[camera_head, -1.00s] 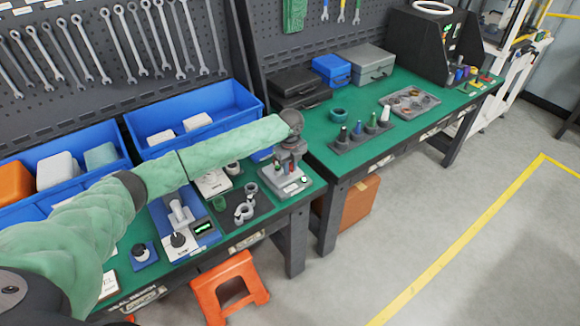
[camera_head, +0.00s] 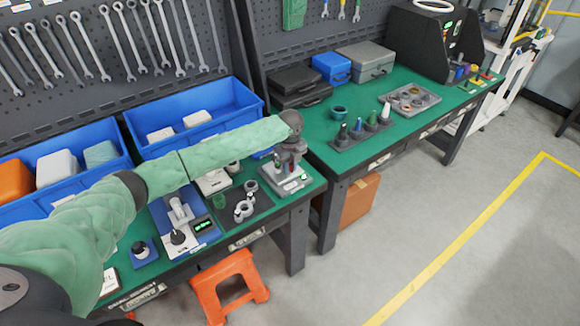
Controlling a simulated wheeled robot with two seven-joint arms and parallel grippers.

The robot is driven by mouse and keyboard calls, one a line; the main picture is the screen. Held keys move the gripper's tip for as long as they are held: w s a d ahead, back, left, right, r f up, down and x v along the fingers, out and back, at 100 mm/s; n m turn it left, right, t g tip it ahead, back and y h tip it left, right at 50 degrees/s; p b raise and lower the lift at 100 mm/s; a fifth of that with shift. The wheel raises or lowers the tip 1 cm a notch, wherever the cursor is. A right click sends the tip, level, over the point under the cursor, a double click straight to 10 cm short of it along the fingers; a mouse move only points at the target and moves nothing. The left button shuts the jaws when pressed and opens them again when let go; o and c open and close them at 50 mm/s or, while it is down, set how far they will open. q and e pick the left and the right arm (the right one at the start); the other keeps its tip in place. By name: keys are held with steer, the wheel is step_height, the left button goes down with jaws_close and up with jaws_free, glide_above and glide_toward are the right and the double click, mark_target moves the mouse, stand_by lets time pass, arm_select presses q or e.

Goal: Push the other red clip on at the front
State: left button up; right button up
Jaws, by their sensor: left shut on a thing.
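My left arm in its green sleeve reaches across the near bench, and my left gripper (camera_head: 289,158) points down at its end. It is over a small grey test fixture (camera_head: 292,186) at the bench's right end. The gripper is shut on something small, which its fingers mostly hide. A small red part, likely a red clip (camera_head: 289,172), shows at the fixture below the fingers. I cannot tell whether it touches the fingers or how it sits. My right gripper is not in view.
Left of the fixture are a dark mat (camera_head: 243,203) with grey rings and a blue-based device (camera_head: 184,228). Blue bins (camera_head: 200,105) stand behind my arm. A second bench (camera_head: 350,172) is to the right, and an orange stool (camera_head: 230,283) stands in front.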

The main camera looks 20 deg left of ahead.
arm_select(q)
steer(key=shift+f, duration=0.2)
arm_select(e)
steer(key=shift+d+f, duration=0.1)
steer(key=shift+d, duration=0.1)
arm_select(q)
steer(key=shift+f, duration=0.25)
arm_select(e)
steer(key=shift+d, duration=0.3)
arm_select(q)
steer(key=shift+f, duration=0.15)
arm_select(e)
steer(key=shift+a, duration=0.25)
arm_select(q)
steer(key=o, duration=0.7)
steer(key=shift+o, duration=1.4)
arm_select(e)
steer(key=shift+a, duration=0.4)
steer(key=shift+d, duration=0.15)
